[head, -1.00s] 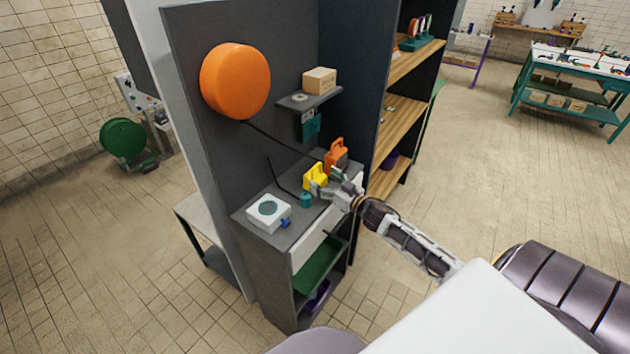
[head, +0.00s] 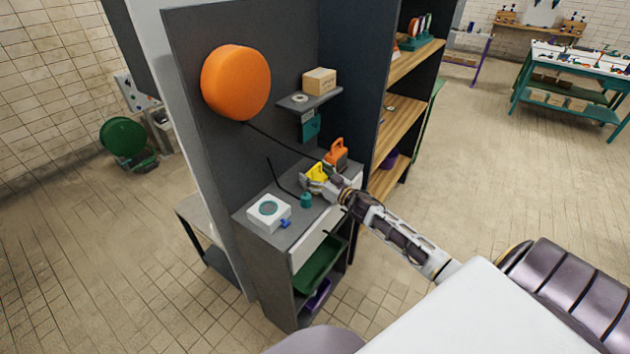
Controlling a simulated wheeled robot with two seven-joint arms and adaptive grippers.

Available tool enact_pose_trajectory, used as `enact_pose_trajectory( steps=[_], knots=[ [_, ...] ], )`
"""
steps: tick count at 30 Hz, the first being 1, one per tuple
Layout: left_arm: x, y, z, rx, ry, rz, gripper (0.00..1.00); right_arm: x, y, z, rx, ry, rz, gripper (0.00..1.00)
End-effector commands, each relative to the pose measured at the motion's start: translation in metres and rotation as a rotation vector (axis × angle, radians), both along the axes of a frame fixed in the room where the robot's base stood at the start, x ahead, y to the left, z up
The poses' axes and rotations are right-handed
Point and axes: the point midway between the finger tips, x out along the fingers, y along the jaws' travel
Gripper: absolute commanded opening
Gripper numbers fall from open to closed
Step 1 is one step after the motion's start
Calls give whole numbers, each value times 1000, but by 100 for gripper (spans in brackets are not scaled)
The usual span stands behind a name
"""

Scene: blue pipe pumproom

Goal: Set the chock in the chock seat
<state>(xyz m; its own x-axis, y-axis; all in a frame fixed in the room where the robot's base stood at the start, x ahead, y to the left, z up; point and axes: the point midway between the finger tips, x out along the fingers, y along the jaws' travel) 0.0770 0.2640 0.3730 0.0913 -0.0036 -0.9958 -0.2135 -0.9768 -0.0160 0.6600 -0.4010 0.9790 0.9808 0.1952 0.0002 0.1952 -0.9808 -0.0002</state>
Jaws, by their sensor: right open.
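A yellow block with a handle (head: 317,171), possibly the chock, stands on the grey cabinet top (head: 281,181). My right gripper (head: 315,182) is open with its fingers at the yellow block and hides its lower part. I cannot tell whether they touch it. An orange block with a handle (head: 337,152) stands just behind and to the right, partly hidden by the gripper. I cannot make out which thing is the chock seat. My left gripper is not in view.
A white box with a round teal top (head: 268,211) and a small teal piece (head: 306,200) stand on the cabinet top. An orange drum (head: 236,82) hangs on the panel, with a dark cable below it. A small shelf (head: 309,99) holds a cardboard box (head: 319,81).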

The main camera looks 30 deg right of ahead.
Motion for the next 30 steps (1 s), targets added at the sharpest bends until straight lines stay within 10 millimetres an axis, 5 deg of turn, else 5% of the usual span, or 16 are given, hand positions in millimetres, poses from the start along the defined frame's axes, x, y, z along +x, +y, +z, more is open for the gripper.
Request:
enact_pose_trajectory(
  steps=[10, 23, 30],
  knots=[
    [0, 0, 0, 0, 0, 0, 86, 0, 0, 0, 0, 0, 0, 80],
    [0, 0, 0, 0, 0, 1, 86, 0, 0, 1, 0, -2, 0, 28],
    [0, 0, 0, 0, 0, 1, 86, 0, 0, 2, -1, -2, 0, 28]
  ],
)
